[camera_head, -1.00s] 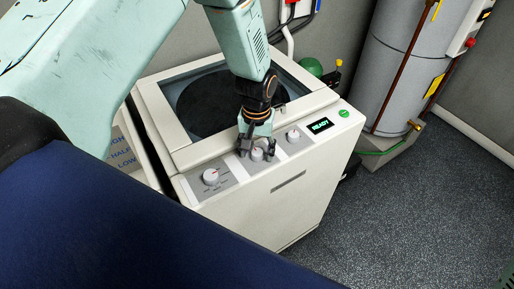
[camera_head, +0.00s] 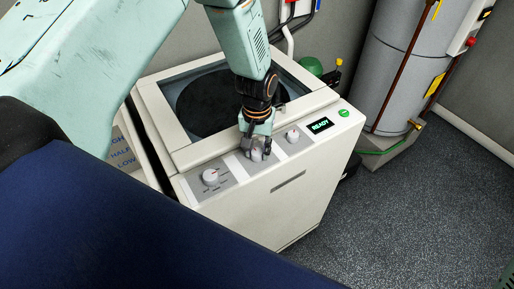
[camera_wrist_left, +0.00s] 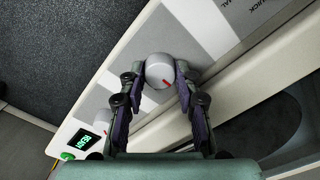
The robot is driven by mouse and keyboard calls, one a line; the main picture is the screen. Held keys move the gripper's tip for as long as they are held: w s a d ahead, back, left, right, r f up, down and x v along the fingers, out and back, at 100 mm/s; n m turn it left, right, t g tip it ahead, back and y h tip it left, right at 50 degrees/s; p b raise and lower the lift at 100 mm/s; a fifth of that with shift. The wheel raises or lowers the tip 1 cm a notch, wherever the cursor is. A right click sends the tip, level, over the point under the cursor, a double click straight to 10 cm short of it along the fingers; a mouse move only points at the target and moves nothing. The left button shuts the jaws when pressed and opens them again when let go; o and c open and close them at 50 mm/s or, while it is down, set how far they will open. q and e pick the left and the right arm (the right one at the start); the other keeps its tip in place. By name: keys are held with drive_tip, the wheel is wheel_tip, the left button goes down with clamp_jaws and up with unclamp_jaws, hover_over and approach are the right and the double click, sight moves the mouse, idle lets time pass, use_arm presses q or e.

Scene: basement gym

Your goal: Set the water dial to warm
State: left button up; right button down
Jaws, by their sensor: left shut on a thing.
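The washing machine (camera_head: 245,205) is a white top-loader with a row of three grey-white dials along its front panel. My left gripper (camera_head: 258,150) comes down from above onto the middle dial (camera_head: 257,155). In the left wrist view its two dark fingers (camera_wrist_left: 155,82) are shut on the round grey dial (camera_wrist_left: 158,68), one on each side. A red mark on that dial points down and right in that view. The labels around this dial are hidden or too small to read. My right gripper is not in view.
Another dial (camera_head: 211,176) sits to the left and a third dial (camera_head: 293,135) to the right. A display reading READY (camera_head: 320,125) and a green button (camera_head: 344,113) are at the panel's right end. A grey tank (camera_head: 405,65) stands behind on the right. The floor at right is clear.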

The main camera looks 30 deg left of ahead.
use_arm(q)
drive_tip(key=m+p, duration=0.1)
drive_tip(key=m, duration=0.3)
drive_tip(key=shift+s+m, duration=0.1)
drive_tip(key=shift+m, duration=2.4)
drive_tip(key=o, duration=1.1)
drive_tip(key=shift+o, duration=0.2)
